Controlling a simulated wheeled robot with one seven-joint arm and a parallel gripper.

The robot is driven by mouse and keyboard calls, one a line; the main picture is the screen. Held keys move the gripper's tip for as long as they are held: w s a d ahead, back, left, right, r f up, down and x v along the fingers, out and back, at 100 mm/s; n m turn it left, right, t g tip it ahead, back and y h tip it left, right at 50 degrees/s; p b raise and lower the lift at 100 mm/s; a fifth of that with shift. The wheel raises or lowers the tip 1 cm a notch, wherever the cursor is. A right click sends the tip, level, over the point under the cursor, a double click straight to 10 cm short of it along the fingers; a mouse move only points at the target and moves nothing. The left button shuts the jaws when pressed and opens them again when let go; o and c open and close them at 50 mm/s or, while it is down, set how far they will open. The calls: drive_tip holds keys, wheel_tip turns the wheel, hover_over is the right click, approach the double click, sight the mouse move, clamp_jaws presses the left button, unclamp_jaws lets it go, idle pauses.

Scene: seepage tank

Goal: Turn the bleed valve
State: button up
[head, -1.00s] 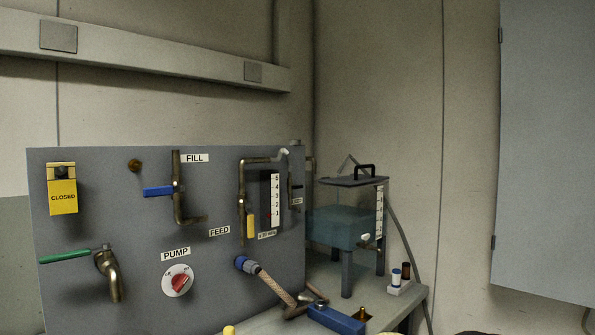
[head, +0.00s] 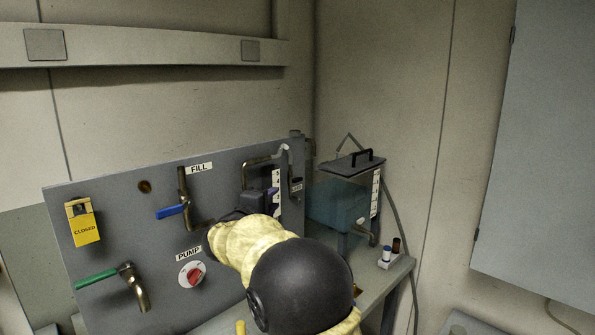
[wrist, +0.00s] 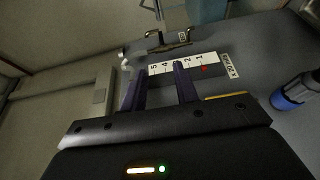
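A small dark-handled valve (head: 296,184) sits at the right edge of the grey panel, beside the white scale; a small label below it is too small to read surely. I take it for the bleed valve. In the wrist view, a dark handle and a brass fitting (wrist: 183,37) show beyond the scale. My gripper (wrist: 160,78) is open and empty, its two dark fingers apart in front of the scale, short of that fitting. In the head view my gripper (head: 270,197) is partly hidden by my yellow-sleeved arm.
The grey panel (head: 110,215) carries a blue FILL lever (head: 172,211), a red PUMP knob (head: 194,273), a green-handled tap (head: 97,280) and a yellow CLOSED tag (head: 84,229). The scale (wrist: 205,62) lies close to my fingers. A water tank (head: 335,205) stands right of the panel.

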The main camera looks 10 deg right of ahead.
sight(295, 182)
drive_tip(key=shift+w+d+f, duration=0.1)
drive_tip(key=p+x, duration=0.6)
drive_tip(key=x, duration=1.1)
drive_tip(key=shift+d, duration=0.15)
clamp_jaws()
